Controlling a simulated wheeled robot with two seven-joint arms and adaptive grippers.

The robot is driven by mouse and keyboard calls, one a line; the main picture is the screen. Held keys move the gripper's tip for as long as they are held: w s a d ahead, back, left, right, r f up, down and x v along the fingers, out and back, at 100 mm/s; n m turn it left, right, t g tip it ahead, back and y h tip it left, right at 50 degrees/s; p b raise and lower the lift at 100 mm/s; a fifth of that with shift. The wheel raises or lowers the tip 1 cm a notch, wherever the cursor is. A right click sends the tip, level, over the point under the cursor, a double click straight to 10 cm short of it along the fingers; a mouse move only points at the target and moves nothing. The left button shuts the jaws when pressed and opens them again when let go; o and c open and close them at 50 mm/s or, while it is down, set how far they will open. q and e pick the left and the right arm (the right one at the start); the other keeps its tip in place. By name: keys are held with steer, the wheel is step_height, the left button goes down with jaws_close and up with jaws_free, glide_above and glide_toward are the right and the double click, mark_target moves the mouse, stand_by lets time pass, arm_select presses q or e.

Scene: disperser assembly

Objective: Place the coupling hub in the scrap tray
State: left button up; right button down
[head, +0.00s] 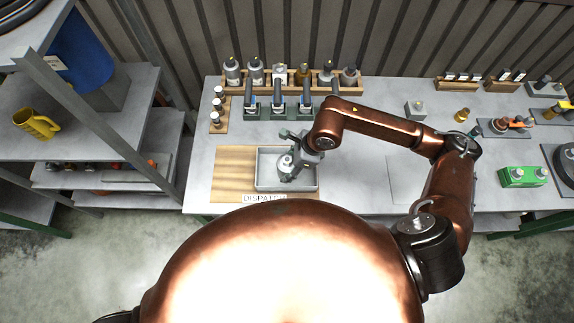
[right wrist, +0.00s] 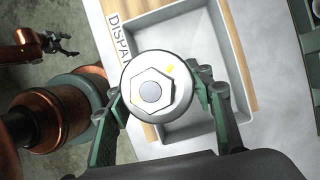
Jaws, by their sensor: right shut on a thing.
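My right gripper (head: 292,168) is over a grey tray (head: 300,189) with a DISPATCH label at its front. It is shut on a round silver part (head: 285,161), which fits a coupling hub. In the right wrist view the part (right wrist: 158,97) shows a hexagonal boss, a dark centre and a yellow mark, between the two green-grey fingers (right wrist: 160,102). The tray (right wrist: 233,42) shows behind it and looks empty where visible. I cannot tell the gap between part and tray floor. My left gripper (right wrist: 66,43) shows small in the right wrist view, away from the table, fingers apart.
A wooden rack (head: 290,84) of several fittings stands at the back, with grey holders (head: 278,112) in front. A small wooden rack (head: 218,112) is left of them. A green block (head: 523,177) lies at right. A shelf unit with a yellow mug (head: 36,124) stands left.

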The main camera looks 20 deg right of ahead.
steer(key=w+f, duration=0.2)
steer(key=f, duration=0.1)
steer(key=w+f, duration=0.1)
steer(key=shift+w+d+f, duration=0.35)
steer(key=shift+w+f, duration=0.1)
steer(key=shift+f, duration=0.2)
step_height(320, 180, down, 3)
steer(key=shift+r+p, duration=0.2)
steer(key=shift+p, duration=0.4)
steer(key=shift+f, duration=0.1)
steer(key=shift+f, duration=0.1)
steer(key=c, duration=1)
jaws_free()
steer(key=shift+d, duration=0.1)
steer(key=shift+o, duration=0.2)
